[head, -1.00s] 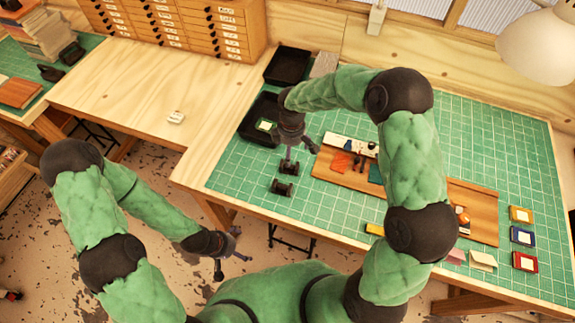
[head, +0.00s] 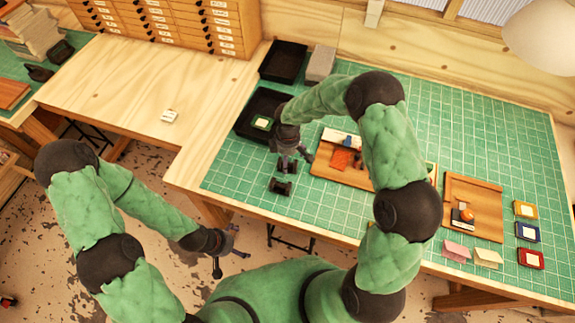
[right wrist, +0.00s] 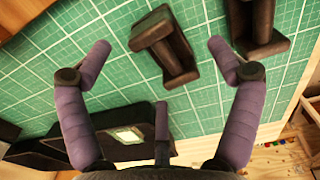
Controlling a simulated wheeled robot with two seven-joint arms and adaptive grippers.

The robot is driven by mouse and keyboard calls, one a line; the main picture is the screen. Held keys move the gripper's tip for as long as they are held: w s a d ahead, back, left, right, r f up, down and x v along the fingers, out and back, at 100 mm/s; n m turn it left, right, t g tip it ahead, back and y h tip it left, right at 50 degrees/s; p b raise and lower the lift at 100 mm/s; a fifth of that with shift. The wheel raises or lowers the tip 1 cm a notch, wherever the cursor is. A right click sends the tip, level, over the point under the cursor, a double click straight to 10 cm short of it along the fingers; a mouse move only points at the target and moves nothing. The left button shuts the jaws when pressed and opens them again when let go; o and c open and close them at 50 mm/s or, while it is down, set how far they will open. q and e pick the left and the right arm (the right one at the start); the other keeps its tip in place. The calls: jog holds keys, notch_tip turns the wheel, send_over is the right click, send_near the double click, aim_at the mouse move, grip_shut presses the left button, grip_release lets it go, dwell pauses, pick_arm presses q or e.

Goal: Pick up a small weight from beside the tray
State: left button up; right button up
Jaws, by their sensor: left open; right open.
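Two small dark weights with blocky ends lie on the green mat: the far weight (head: 287,165) and the near weight (head: 280,187). They are in front of the black tray (head: 240,129), which holds a green-framed card. My right gripper (head: 297,158) is open and empty, above the far weight and partly covering it. In the right wrist view, one weight (right wrist: 165,50) lies between the spread fingers and another weight (right wrist: 262,25) is beside the right finger. The gripper's height above them is hard to tell. My left gripper (head: 227,252) is open and empty, off the table's front edge.
A second black tray (head: 284,62) and a grey block (head: 321,63) stand behind. Wooden trays (head: 487,190) with small items lie to the right, partly behind my right arm. Coloured frames (head: 527,232) and folded cards (head: 487,258) are further right. The mat's left front is clear.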

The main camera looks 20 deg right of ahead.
notch_tip(320, 180, down, 3)
jog(key=shift+w+f, duration=0.1)
jog(key=c, duration=1.8)
